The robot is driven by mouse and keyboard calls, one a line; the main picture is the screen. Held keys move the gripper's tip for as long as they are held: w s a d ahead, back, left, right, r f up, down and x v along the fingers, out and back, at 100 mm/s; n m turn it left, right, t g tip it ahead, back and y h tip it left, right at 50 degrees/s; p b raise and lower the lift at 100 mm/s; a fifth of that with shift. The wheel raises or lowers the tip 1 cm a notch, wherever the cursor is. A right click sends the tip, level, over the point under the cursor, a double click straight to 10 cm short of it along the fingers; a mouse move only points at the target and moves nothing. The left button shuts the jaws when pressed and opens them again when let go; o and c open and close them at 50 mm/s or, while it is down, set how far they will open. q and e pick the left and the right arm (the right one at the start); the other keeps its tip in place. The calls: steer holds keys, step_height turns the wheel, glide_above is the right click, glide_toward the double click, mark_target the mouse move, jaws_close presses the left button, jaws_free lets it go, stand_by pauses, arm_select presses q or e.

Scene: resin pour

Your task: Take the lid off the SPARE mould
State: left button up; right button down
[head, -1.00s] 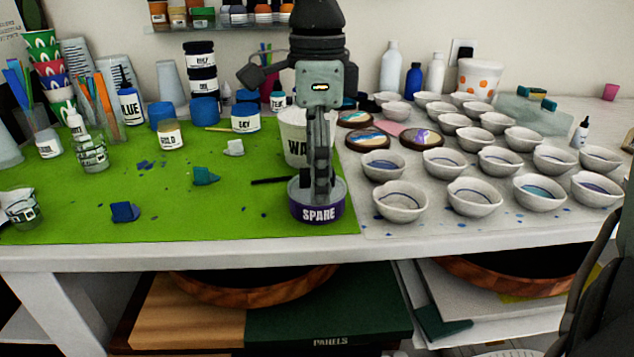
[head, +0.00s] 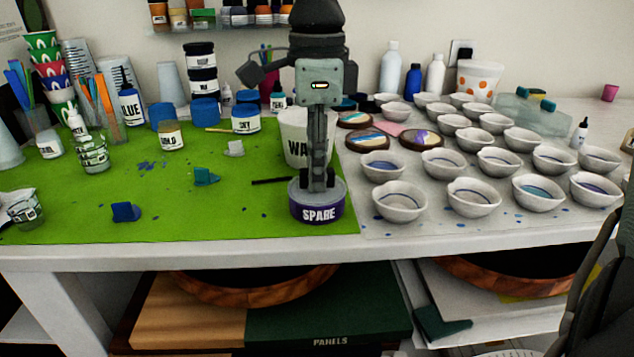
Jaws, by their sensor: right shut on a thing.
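The SPARE mould (head: 318,212) is a short round purple pot with white lettering, near the front edge of the green mat. Its pale grey lid (head: 298,190) sits level on top, with no gap that I can see. My right gripper (head: 319,184) points straight down over the middle of the lid. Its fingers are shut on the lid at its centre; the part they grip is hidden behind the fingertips.
A white bucket (head: 294,135) stands just behind the mould, and a dark stick (head: 268,181) lies to its left. Several pale bowls (head: 400,204) fill the bench to the right. The green mat (head: 200,222) is mostly clear at front left.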

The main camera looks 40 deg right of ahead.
steer(key=shift+s+f, duration=0.15)
steer(key=shift+f, duration=0.1)
